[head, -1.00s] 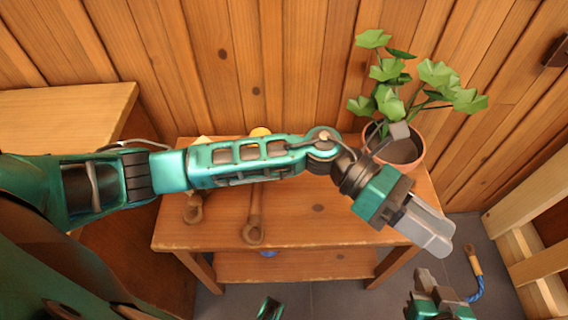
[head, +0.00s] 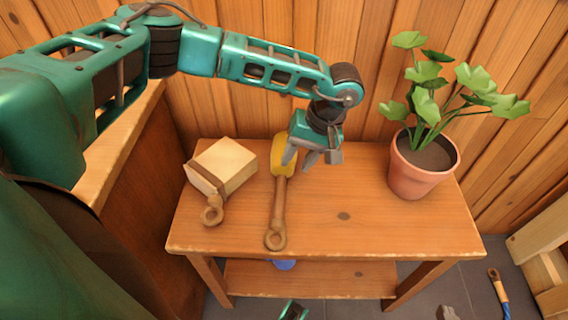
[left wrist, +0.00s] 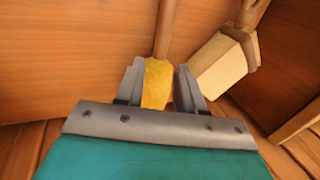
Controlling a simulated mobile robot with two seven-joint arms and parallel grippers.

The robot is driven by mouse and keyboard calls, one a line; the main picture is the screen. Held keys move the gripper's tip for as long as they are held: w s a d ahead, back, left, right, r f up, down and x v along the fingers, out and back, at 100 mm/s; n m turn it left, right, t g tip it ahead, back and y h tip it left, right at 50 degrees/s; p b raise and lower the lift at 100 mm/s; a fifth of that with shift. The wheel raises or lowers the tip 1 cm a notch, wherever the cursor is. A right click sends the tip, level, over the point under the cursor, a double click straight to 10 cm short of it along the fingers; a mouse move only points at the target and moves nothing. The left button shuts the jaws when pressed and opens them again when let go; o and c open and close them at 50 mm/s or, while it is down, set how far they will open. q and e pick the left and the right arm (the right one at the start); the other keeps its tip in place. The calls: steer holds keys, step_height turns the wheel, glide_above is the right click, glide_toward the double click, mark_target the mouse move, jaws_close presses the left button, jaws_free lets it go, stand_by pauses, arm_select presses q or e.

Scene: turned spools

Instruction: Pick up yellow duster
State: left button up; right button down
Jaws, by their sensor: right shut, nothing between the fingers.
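The yellow duster (head: 279,190) lies on the wooden table, its yellow head toward the wall and its brown handle ending in a ring near the front edge. My left gripper (head: 301,157) is open over the head end, pointing down. In the left wrist view the yellow head (left wrist: 157,84) shows between the two spread fingers, with a gap on the right finger's side. Whether either finger touches it I cannot tell.
A pale block with a brown strap and ringed handle (head: 222,168) lies left of the duster. A potted plant (head: 420,176) stands at the table's right. The table's (head: 370,225) front middle is clear. A blue item (head: 285,265) sits on the lower shelf.

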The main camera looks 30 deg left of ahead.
mark_target(283, 181)
arm_select(q)
steer(key=x, duration=0.3)
steer(key=shift+s+f, duration=0.1)
steer(key=shift+f, duration=0.2)
steer(key=b+x, duration=0.1)
steer(key=x, duration=0.4)
steer(key=shift+a+r, duration=0.1)
steer(key=shift+a, duration=0.1)
steer(key=shift+c, duration=0.5)
jaws_close()
